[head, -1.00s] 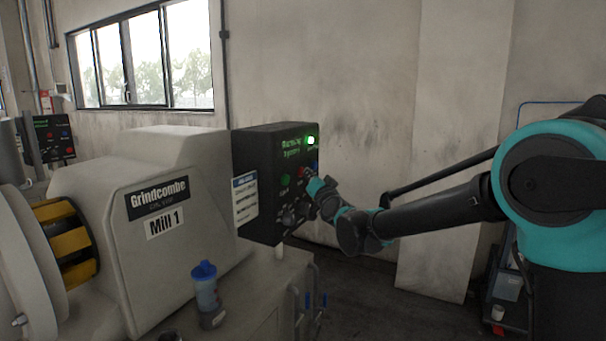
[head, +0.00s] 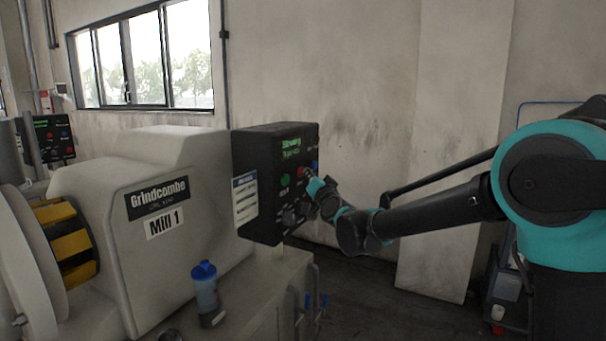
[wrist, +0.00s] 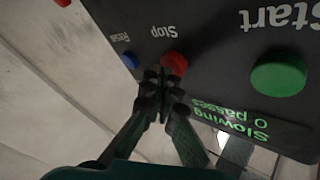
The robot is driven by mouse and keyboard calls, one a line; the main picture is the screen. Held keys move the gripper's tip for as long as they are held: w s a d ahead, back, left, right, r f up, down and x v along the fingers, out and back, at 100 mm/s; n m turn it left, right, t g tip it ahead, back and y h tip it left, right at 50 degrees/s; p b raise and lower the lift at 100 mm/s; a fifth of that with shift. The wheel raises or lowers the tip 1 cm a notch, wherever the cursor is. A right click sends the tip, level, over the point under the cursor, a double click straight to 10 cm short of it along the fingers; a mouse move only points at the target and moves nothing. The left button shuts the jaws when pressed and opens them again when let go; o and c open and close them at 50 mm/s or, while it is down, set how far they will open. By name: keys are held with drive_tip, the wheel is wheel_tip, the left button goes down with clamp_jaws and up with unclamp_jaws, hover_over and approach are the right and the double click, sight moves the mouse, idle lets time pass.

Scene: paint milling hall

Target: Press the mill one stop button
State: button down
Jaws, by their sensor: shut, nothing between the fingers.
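The Mill 1 control box (head: 262,160) is a black panel at the right end of the mill. In the wrist view, upside down, the red stop button (wrist: 174,63) sits under the label "Stop" with my gripper (wrist: 165,80) right at it. The fingertips are closed together and cover its lower edge; I cannot tell whether they touch it. A large green start button (wrist: 279,74) and a small blue reset button (wrist: 130,60) flank it. The panel display (wrist: 230,120) reads "Slowing" and "0 passes". In the head view my gripper (head: 307,175) reaches the panel's front face.
The grey mill body (head: 120,190) is marked "Grindcombe" and "Mill 1". A blue bottle (head: 206,290) stands on the ledge in front of it. Another black control panel (head: 52,138) is at the far left. Another red button (wrist: 63,2) shows at the wrist view's top edge.

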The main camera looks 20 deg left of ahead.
drive_tip(key=shift+s+d, duration=0.1)
drive_tip(key=shift+d, duration=0.5)
drive_tip(key=shift+s+d, duration=0.2)
drive_tip(key=shift+d, duration=2.3)
